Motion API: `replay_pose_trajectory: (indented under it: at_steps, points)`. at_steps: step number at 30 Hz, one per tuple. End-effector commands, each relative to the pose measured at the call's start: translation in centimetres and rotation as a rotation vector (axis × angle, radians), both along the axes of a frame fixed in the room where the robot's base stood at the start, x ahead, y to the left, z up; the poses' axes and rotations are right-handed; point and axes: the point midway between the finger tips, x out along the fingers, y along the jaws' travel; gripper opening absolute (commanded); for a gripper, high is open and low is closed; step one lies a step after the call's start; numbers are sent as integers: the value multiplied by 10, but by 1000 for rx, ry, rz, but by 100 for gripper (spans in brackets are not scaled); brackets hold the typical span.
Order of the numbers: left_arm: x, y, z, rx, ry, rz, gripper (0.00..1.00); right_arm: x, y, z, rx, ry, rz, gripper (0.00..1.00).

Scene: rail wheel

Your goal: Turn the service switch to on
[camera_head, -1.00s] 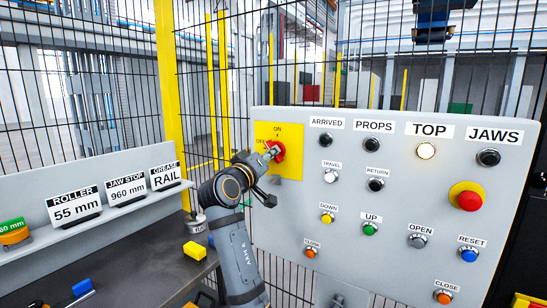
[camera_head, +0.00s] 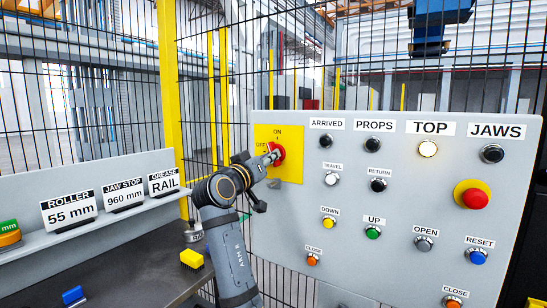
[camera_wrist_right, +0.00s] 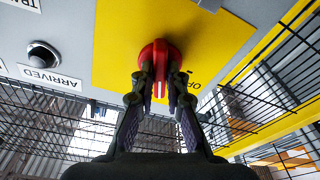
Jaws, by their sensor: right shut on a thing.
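The service switch is a red knob (camera_head: 279,154) on a yellow plate (camera_head: 292,171) at the left end of the grey panel. ON is printed above the knob and OFF at its upper left. My right gripper (camera_head: 271,157) reaches it from the lower left. In the right wrist view the fingers (camera_wrist_right: 161,85) are shut on the upright grip of the red knob (camera_wrist_right: 160,49), one on each side. The OFF label (camera_wrist_right: 194,82) is partly hidden there. The grip's exact angle against the marks is unclear in the head view. My left gripper is not in view.
The grey panel (camera_head: 400,200) carries several buttons and a red emergency stop (camera_head: 475,198) to the right. A wire fence stands behind it. At left is a dark bench (camera_head: 130,270) with a yellow block (camera_head: 191,259), a blue block (camera_head: 73,295) and a sign shelf (camera_head: 100,225).

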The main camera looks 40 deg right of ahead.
Motion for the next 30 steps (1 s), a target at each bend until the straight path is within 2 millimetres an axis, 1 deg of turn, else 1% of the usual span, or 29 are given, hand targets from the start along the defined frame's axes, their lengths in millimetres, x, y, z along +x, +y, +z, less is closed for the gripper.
replay_pose_trajectory:
  at_steps: [1,5,15,21,22,24,27,30]
  points:
    - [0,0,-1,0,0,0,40,1,0,-4,6,4,-1,0]
    - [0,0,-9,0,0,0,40,1,0,-6,24,-38,-1,0]
    - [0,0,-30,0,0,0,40,2,1,-7,107,-225,-2,0]
    - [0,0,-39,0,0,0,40,2,1,-5,157,-336,-2,0]
    - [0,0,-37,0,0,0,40,2,1,-4,155,-335,-1,17]
    - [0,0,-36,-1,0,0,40,2,1,-3,154,-333,-1,26]
    - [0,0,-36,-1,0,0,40,2,1,-2,152,-333,-1,40]
    - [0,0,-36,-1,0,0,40,1,1,-1,151,-334,-1,42]
